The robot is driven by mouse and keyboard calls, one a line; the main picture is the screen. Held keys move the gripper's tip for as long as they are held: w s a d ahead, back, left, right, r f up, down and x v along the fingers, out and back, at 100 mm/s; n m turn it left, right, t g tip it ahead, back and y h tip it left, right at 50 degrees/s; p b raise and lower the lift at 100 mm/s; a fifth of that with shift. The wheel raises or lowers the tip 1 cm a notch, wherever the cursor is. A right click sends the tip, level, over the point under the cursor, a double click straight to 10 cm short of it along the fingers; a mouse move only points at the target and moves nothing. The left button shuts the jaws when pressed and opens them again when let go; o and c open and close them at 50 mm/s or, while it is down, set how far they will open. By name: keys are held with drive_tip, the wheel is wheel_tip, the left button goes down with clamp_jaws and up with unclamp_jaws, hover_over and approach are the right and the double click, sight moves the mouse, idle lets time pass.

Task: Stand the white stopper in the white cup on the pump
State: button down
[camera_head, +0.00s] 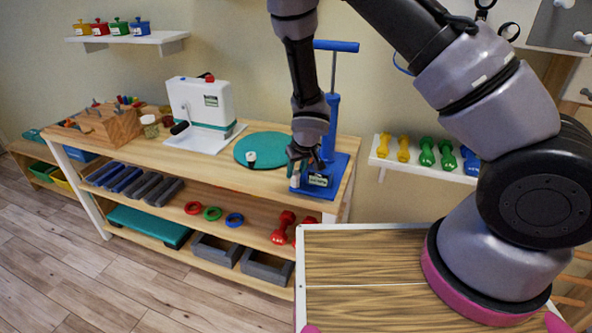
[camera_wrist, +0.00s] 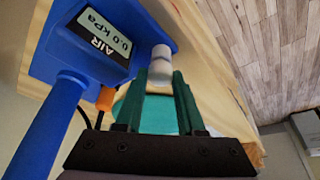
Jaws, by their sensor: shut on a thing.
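The blue pump (camera_head: 328,118) stands upright at the right end of the wooden bench, and its blue base and gauge also show in the wrist view (camera_wrist: 66,112). My gripper (camera_head: 301,156) is low over the front left of the pump base. In the wrist view my gripper (camera_wrist: 163,80) is shut on the white stopper (camera_wrist: 161,75). A white cup (camera_wrist: 161,52) is just beyond it at the base's edge, in line with the stopper. The two look touching or nearly so; I cannot tell whether the stopper is inside. My fingers hide this spot in the head view.
The bench holds a round teal mat (camera_head: 258,146) with a small white, dark-topped item (camera_head: 251,158) on it. A white machine (camera_head: 203,103) and a wooden block rack (camera_head: 108,125) stand further left. The gauge block (camera_wrist: 95,42) is close beside my fingers.

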drive_tip(key=shift+f, duration=0.15)
drive_tip(key=shift+c, duration=2.2)
unclamp_jaws()
drive_tip(key=shift+d, duration=0.1)
drive_tip(key=shift+c, duration=0.7)
drive_tip(key=shift+o, duration=0.9)
drive_tip(key=shift+w, duration=0.1)
drive_tip(key=shift+r, duration=3.5)
